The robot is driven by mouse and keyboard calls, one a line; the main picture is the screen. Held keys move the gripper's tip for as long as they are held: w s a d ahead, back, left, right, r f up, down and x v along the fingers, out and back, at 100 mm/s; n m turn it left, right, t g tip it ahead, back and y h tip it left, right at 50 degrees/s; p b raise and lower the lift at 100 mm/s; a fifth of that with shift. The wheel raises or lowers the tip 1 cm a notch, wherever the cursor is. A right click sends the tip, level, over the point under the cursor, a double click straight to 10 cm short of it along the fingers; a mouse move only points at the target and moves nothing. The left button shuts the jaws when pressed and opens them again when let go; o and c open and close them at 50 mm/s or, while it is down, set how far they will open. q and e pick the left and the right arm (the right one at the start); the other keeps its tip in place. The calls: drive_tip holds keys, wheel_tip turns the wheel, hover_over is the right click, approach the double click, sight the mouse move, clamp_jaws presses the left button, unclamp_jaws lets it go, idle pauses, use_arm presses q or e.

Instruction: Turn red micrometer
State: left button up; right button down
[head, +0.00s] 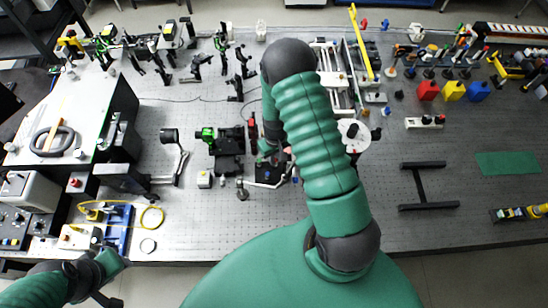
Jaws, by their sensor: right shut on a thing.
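My right arm reaches up over the bench and bends back down, so its gripper (268,158) is at the black stage assembly (228,142) near the bench's middle. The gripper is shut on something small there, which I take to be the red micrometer. My own arm and fingers hide most of it, and its turn angle cannot be read. The stage carries a green block (207,133) on its left. My left arm is low at the bottom left, and its gripper (110,300) is partly dark and too unclear to tell open from shut.
A small dark device (268,176) stands just in front of the stage. A black post mount (172,150) stands to its left. A white disc (353,132) and a black H-shaped frame (428,186) are to the right. The front middle of the perforated bench (195,220) is clear.

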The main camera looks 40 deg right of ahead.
drive_tip(key=shift+d+f+m+b, duration=0.15)
drive_tip(key=shift+m+b, duration=0.35)
drive_tip(key=shift+m, duration=0.7)
drive_tip(key=m+b, duration=0.1)
drive_tip(key=m, duration=0.2)
drive_tip(key=shift+m, duration=1.6)
drive_tip(key=shift+s+m+b, duration=0.1)
drive_tip(key=shift+m+b, duration=0.25)
drive_tip(key=shift+m, duration=1.25)
drive_tip(key=c, duration=1.3)
unclamp_jaws()
drive_tip(key=shift+c, duration=0.2)
